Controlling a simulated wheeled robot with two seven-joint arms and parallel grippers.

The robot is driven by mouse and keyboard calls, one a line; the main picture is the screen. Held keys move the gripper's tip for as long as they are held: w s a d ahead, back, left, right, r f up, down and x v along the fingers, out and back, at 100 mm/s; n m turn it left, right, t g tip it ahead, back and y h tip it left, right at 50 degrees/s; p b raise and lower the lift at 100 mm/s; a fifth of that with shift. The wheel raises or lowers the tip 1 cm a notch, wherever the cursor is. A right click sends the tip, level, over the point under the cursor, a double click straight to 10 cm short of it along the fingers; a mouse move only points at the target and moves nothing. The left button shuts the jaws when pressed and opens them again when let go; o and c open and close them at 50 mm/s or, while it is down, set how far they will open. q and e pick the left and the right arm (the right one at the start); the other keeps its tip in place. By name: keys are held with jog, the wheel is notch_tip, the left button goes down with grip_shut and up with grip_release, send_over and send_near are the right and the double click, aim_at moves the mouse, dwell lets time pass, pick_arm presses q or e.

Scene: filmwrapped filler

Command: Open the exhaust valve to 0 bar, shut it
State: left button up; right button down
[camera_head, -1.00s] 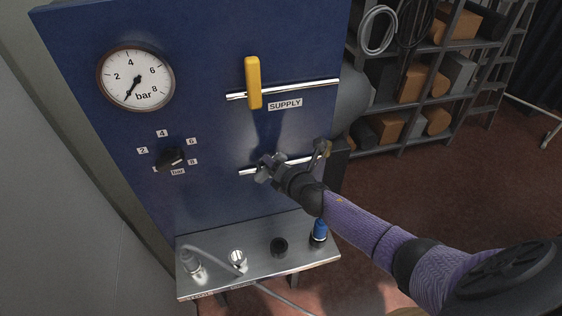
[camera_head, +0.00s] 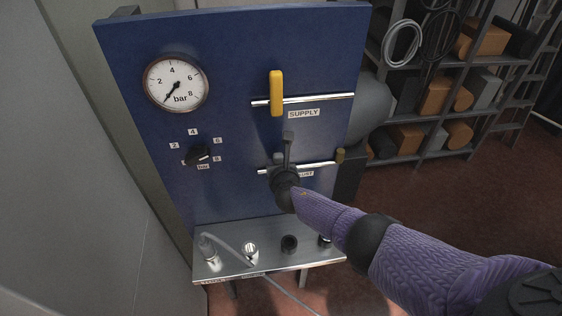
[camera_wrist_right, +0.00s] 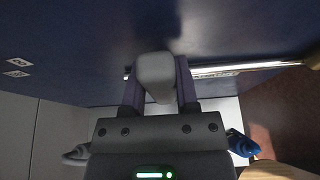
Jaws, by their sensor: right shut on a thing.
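The grey exhaust valve handle (camera_head: 288,142) stands upright, across the lower horizontal pipe (camera_head: 321,166) on the blue panel. My right gripper (camera_head: 286,168) is shut on it; in the right wrist view the grey handle (camera_wrist_right: 155,76) sits between the two fingers. The EXHAUST label (camera_head: 306,174) is partly hidden by my gripper. The round gauge (camera_head: 176,83) has its needle at the lower left, about 0 bar. My left gripper is not in view.
The yellow supply handle (camera_head: 276,93) stands upright across the upper pipe (camera_head: 330,98). A black selector knob (camera_head: 197,154) is on the left. Below, a metal shelf (camera_head: 228,266) holds fittings and a hose. Storage racks (camera_head: 400,160) stand at the back right.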

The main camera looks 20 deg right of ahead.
jog(key=shift+f, duration=0.15)
dwell(0.4)
jog(key=shift+c, duration=1.8)
grip_release()
jog(key=shift+a, duration=0.1)
jog(key=shift+s+r+p, duration=0.2)
jog(key=shift+r+p, duration=0.1)
jog(key=shift+p, duration=0.2)
jog(key=p+v, duration=0.5)
jog(key=v, duration=0.4)
jog(key=shift+s+a, duration=0.2)
